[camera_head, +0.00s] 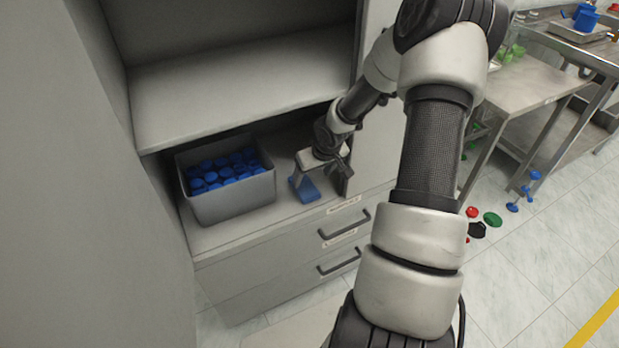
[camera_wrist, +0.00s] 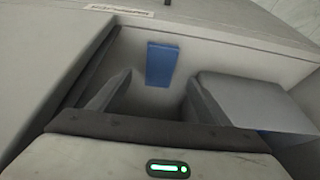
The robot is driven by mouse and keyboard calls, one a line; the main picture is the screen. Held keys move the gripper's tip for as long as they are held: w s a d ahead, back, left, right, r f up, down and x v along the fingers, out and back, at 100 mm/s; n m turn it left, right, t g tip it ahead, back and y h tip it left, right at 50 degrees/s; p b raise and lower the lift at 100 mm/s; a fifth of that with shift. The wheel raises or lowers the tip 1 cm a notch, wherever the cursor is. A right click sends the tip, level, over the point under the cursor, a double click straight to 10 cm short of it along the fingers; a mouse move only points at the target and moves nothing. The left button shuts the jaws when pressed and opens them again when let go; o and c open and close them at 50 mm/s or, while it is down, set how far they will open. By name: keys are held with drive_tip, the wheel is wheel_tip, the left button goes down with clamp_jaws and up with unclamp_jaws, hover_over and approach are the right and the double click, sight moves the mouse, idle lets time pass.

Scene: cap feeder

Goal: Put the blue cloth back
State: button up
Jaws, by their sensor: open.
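The blue cloth (camera_head: 305,189) lies as a small flat folded piece on the cabinet's lower shelf, near the front edge and to the right of the grey bin. In the wrist view the blue cloth (camera_wrist: 160,64) shows as an upright rectangle, ahead of and between my fingertips. My gripper (camera_head: 319,178) reaches into the cabinet opening, close to the cloth. In the wrist view my gripper (camera_wrist: 156,88) has its fingers apart with nothing between them. Whether the fingertips touch the shelf cannot be told.
A grey bin (camera_head: 236,208) full of blue caps stands left of my gripper. An upper shelf (camera_head: 235,85) hangs above, and a cabinet panel (camera_head: 375,150) stands close on the right. Drawers with handles (camera_head: 342,226) are below. Coloured items (camera_head: 492,219) lie on the floor at right.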

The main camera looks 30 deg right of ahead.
drive_tip(key=shift+p+v, duration=0.35)
drive_tip(key=shift+v, duration=1.3)
